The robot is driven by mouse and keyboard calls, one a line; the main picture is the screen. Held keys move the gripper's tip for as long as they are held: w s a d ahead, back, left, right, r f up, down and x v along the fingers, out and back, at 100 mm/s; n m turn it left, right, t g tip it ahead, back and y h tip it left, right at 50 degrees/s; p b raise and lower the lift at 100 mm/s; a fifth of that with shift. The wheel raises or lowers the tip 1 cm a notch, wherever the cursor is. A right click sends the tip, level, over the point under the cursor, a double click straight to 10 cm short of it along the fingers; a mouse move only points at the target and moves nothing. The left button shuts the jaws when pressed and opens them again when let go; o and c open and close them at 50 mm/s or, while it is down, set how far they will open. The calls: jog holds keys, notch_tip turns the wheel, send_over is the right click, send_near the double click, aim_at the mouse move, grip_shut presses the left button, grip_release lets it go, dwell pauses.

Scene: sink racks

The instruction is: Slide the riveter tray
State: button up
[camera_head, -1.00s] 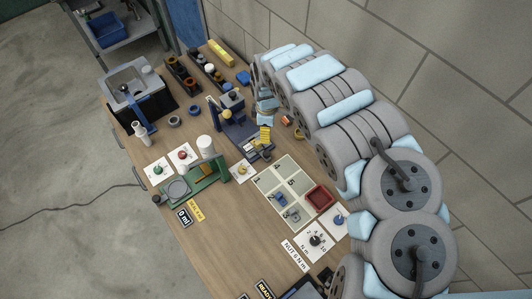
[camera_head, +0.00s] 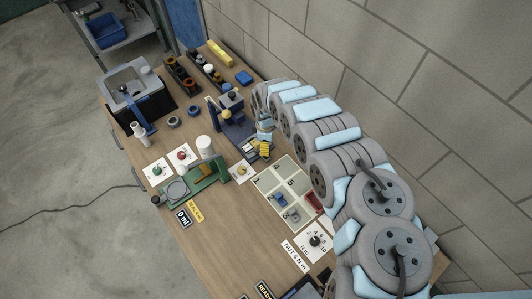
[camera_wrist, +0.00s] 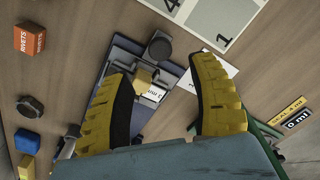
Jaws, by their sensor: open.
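The riveter (camera_head: 232,122) is a dark blue device on the wooden bench, near the middle of the head view. In the wrist view its dark blue-grey tray (camera_wrist: 122,57) lies flat, with a dark round knob, a small yellow block (camera_wrist: 143,77) and a white label reading "3 mm". My gripper (camera_head: 263,149) hangs over the near right end of the device. In the wrist view my gripper (camera_wrist: 161,68) has its two yellow fingers spread wide, with the block and label between them. Nothing is held. Whether a finger touches the tray I cannot tell.
A numbered white mat (camera_head: 263,184) lies right of the riveter, with a red bin (camera_head: 314,202) partly behind my arm. A green device (camera_head: 211,172) stands to the left. An orange rivets box (camera_wrist: 29,39) lies nearby.

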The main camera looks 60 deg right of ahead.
jog(key=shift+a+f, duration=0.1)
jog(key=shift+f, duration=0.75)
jog(key=shift+w+f, duration=0.1)
jog(key=shift+f, duration=1.65)
jog(key=shift+f+b, duration=0.4)
jog(key=shift+f, duration=0.5)
grip_shut()
jog(key=shift+f, duration=0.15)
